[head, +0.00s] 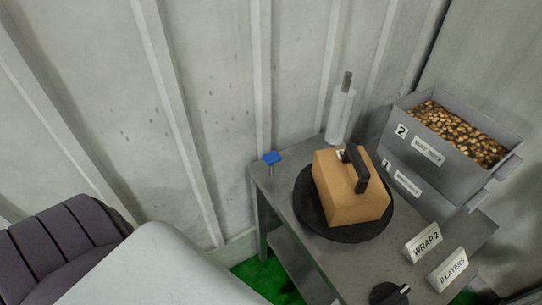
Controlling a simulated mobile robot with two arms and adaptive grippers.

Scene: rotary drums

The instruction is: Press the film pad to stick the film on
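A small blue pad (271,157) sits on a short post at the back left corner of the grey table (281,189); it may be the film pad, but no label shows. A roll of whitish film (340,113) stands upright on a dark rod at the back of the table. A tan box (349,200) with a dark handle-like part (356,169) on top rests on a round black turntable (308,209). I cannot make out any film around the box. Neither of my grippers is in view.
Grey bins marked 2 (433,173) and 1 (401,179) are stacked at right; the upper holds many brown pieces. Signs read "WRAP 2" (422,243) and "0 LAYERS" (452,269). A black knob (390,294) is at the front. A ribbed wall stands behind.

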